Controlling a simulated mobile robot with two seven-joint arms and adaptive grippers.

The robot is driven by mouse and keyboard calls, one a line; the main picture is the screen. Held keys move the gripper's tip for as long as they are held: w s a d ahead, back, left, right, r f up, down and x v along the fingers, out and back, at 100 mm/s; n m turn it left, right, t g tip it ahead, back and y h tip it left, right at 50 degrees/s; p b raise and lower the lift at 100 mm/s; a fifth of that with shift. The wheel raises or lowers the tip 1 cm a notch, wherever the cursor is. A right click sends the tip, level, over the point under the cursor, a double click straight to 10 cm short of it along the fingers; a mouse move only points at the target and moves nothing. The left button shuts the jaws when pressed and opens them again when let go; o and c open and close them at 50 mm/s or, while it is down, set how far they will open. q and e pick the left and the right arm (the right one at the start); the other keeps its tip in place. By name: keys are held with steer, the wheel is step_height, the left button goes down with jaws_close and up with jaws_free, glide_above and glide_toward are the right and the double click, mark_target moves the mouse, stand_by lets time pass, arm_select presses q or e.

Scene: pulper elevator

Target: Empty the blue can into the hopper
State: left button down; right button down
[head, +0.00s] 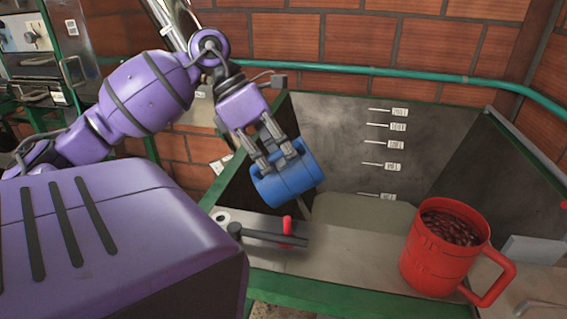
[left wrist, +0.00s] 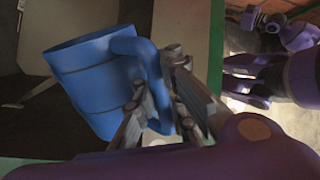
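The blue can (head: 290,178) is held tilted, nearly on its side, above the near left part of the hopper (head: 345,115). My left gripper (head: 277,158) is shut on the can's handle, which shows between the fingers in the left wrist view (left wrist: 158,85). The can's body (left wrist: 90,85) points away to the left there. Its inside is hidden, and no stream of contents shows. The hopper has grey metal walls with level labels on the back wall and a pale sloped floor. Purple links and a dark gripper-like part (left wrist: 258,20), perhaps my right gripper, show unclearly in the left wrist view.
A red can (head: 437,255) full of dark red cherries stands on the ledge at the front right. A green pipe (head: 390,75) runs along the brick wall. The hopper's middle is clear.

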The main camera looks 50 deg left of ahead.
arm_select(q)
steer(key=shift+s+a+f+t+h, duration=0.1)
steer(key=shift+s+a+t+h, duration=0.1)
steer(key=shift+s+t+h, duration=0.4)
steer(key=t+h, duration=0.1)
steer(key=t, duration=0.1)
steer(key=w+m+t+h, duration=0.1)
steer(key=t+h, duration=0.1)
steer(key=m+t+h, duration=0.1)
steer(key=t, duration=0.1)
steer(key=shift+w+d+r+h, duration=0.15)
steer(key=shift+d+r+h, duration=0.1)
steer(key=shift+h, duration=0.15)
steer(key=shift+w+d+r+m+t+h, duration=0.1)
steer(key=shift+w+r+m+t+h, duration=0.1)
steer(key=shift+r+t+h, duration=0.2)
steer(key=shift+w+d+r+m+t+h, duration=0.1)
steer(key=shift+w+r+m+t+h, duration=0.1)
steer(key=shift+r+t+h, duration=0.2)
arm_select(e)
steer(key=shift+s+f, duration=0.3)
steer(key=shift+f, duration=0.1)
arm_select(q)
steer(key=shift+s, duration=0.15)
arm_select(e)
steer(key=shift+w+r, duration=0.1)
steer(key=shift+w, duration=0.05)
